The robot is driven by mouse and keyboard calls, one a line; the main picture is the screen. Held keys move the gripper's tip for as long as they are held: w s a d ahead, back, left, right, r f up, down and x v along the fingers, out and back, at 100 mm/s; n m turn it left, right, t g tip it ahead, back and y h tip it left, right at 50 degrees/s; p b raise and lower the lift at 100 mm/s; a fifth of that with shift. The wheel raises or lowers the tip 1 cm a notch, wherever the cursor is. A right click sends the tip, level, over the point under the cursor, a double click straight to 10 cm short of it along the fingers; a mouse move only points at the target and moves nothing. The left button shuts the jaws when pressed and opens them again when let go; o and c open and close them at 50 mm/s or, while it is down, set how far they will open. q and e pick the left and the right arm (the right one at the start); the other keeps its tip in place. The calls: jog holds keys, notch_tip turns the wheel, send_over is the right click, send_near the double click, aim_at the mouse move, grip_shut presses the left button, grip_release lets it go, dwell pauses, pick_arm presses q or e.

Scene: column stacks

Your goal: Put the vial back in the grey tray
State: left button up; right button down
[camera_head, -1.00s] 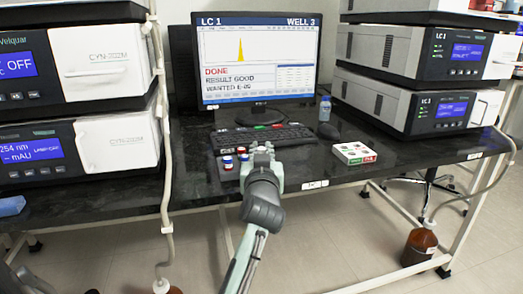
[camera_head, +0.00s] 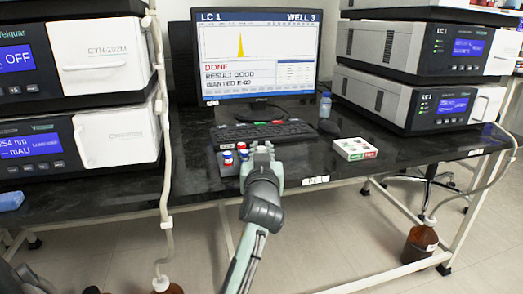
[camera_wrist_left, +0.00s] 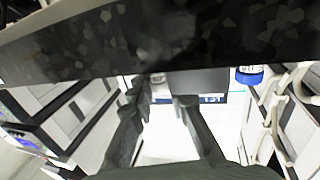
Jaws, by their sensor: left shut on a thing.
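The grey tray (camera_head: 222,170) lies on the dark bench in front of the keyboard. Vials with blue and red caps (camera_head: 228,158) stand in it. My left gripper (camera_head: 258,150) is at the tray's right side, beside these vials. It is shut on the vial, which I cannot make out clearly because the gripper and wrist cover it. In the left wrist view, the two dark fingers (camera_wrist_left: 163,95) point up towards the bench edge, and a blue-capped vial (camera_wrist_left: 249,76) shows to their right. My right gripper is not in view.
A white box with coloured labels (camera_head: 355,149) sits to the right of the gripper. The keyboard (camera_head: 262,134) and monitor (camera_head: 256,55) are behind the tray. Instrument stacks flank both sides. The bench's front edge is close to my arm.

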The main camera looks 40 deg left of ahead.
pick_arm(q)
jog(key=o, duration=0.9)
notch_tip(320, 180, up, 10)
jog(key=shift+r, duration=0.1)
